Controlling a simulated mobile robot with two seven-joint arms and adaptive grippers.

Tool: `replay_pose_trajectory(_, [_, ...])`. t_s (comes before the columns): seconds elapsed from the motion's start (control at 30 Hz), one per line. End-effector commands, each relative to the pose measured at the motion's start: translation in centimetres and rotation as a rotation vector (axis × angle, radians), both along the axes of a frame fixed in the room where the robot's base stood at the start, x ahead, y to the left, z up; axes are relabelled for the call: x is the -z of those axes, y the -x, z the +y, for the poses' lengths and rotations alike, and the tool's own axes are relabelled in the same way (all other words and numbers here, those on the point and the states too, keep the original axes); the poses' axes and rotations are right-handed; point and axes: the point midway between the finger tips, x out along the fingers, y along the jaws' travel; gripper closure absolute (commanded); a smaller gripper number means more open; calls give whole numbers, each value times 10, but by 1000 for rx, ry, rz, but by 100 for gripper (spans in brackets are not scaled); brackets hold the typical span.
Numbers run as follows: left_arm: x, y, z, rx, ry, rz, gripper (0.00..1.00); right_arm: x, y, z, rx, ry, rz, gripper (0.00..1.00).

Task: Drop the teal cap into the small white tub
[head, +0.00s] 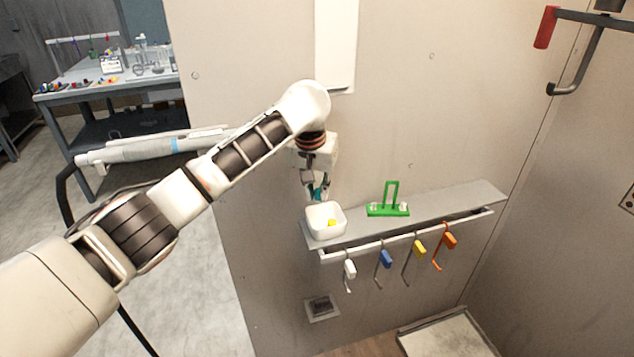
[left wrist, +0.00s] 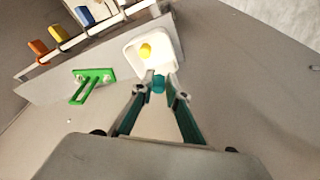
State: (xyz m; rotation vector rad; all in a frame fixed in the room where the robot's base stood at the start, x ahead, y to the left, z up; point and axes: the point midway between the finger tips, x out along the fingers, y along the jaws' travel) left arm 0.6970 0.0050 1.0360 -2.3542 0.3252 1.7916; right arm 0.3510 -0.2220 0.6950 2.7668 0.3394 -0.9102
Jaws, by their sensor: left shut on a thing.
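The small white tub (head: 326,234) stands on the left end of the wall shelf, with a yellow piece (head: 332,222) in it. In the left wrist view the tub (left wrist: 136,65) lies just beyond my fingertips, and the yellow piece (left wrist: 146,51) shows inside. My left gripper (head: 318,194) is above the tub. It is shut on the teal cap (left wrist: 159,84), which sits between the fingertips near the tub's rim in the picture. In the head view the fingers largely hide the cap. My right gripper is not in view.
A green stand (head: 388,209) is on the shelf (head: 450,200) right of the tub. White, blue (head: 386,259), yellow (head: 419,247) and orange (head: 449,240) handled hooks hang from the rail below. The wall is close behind. A cluttered workbench (head: 110,80) is far left.

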Motion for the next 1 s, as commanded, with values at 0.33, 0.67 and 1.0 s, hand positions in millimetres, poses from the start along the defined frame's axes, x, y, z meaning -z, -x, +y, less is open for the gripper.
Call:
replay_pose_trajectory(0.33, [5,0,0,0,0,-1,93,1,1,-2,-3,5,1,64])
replay_pose_trajectory(0.67, [5,0,0,0,0,0,66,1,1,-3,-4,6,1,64])
replay_pose_trajectory(1.0, [-12,4,1,1,1,-2,66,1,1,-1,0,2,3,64])
